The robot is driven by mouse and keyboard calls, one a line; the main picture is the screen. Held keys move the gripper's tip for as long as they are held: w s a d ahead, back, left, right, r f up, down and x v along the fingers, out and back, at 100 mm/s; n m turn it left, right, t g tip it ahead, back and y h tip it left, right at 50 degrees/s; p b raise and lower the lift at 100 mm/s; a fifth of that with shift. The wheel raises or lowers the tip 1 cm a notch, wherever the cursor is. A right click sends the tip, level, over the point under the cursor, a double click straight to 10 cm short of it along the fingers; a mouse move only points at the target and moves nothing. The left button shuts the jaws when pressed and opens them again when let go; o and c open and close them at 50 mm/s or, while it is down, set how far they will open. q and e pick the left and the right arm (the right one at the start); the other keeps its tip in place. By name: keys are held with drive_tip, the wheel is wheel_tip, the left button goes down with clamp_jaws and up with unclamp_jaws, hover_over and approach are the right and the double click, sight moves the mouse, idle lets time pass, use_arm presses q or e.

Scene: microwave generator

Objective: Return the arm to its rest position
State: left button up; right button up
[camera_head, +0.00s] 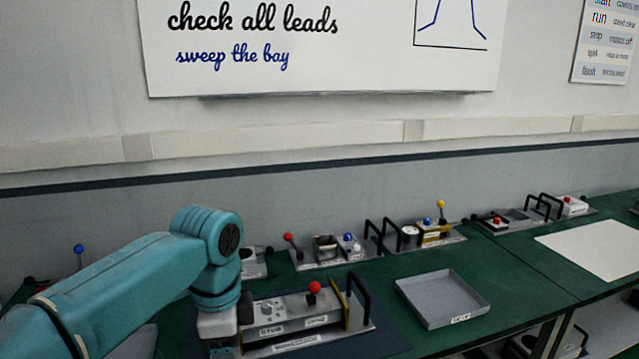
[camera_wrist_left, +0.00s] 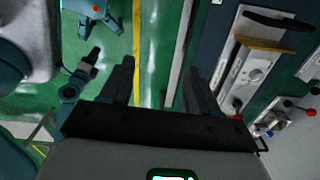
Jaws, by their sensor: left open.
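My left arm comes in from the left in the head view, teal, bent downward at its wrist beside a grey device (camera_head: 290,310) with a red-knobbed lever. The fingers of my left gripper are hidden in that view. In the left wrist view my left gripper (camera_wrist_left: 158,78) shows two dark fingers spread apart, with nothing between them but the green floor and a pale edge further off. The device also shows at the upper right of the left wrist view (camera_wrist_left: 260,65), apart from the fingers. My right gripper is not seen in the head view.
A grey tray (camera_head: 445,297) stands on the green bench (camera_head: 500,325) right of the device. Several small lever devices line the bench's back by the wall, one with a yellow knob (camera_head: 441,204). A white sheet (camera_head: 600,248) lies at right. Bare bench surrounds the tray.

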use_arm(q)
drive_tip(key=s+d+f+n+h, duration=0.1)
drive_tip(key=d+f+n, duration=0.15)
drive_tip(key=f, duration=1.05)
drive_tip(key=s+d+f+n+h, duration=0.15)
drive_tip(key=f+n, duration=0.25)
drive_tip(key=f, duration=1)
drive_tip(key=s+a+f+n+h, duration=0.1)
drive_tip(key=s+f+n, duration=1)
drive_tip(key=s, duration=0.7)
wheel_tip(320, 180, down, 4)
drive_tip(key=shift+a+r, duration=0.2)
drive_tip(key=shift+a, duration=0.2)
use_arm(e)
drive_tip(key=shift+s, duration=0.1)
use_arm(q)
drive_tip(key=shift+w+h, duration=0.1)
drive_tip(key=shift+h, duration=0.15)
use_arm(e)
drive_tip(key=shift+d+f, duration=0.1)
